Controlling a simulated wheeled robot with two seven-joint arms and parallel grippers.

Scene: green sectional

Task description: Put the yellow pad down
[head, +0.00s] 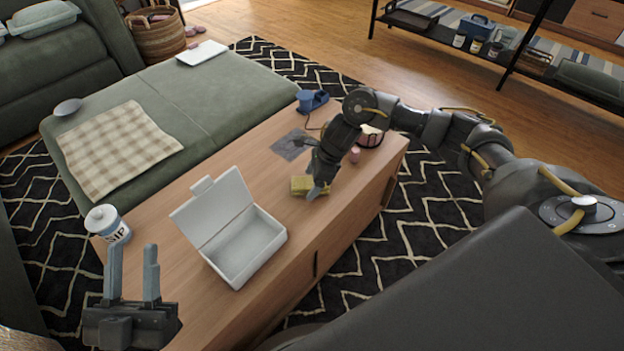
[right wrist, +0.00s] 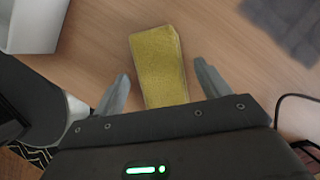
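The yellow pad (head: 303,186) lies on the wooden table (head: 190,255), right of the open white box. In the right wrist view the yellow pad (right wrist: 160,68) lies between the two spread fingers of my right gripper (right wrist: 163,90), with a gap visible on each side. In the head view my right gripper (head: 318,188) is at the pad, and its arm hides part of that area. My left gripper (head: 133,272) is open and empty at the lower left, its fingers pointing up.
An open white box (head: 242,270) and a white lidded canister (head: 108,224) stand on the table. A grey cloth (head: 291,146), a blue object (head: 311,101) with a cord, and a pinkish object (head: 368,136) lie beyond my right gripper. Bare tabletop surrounds the pad.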

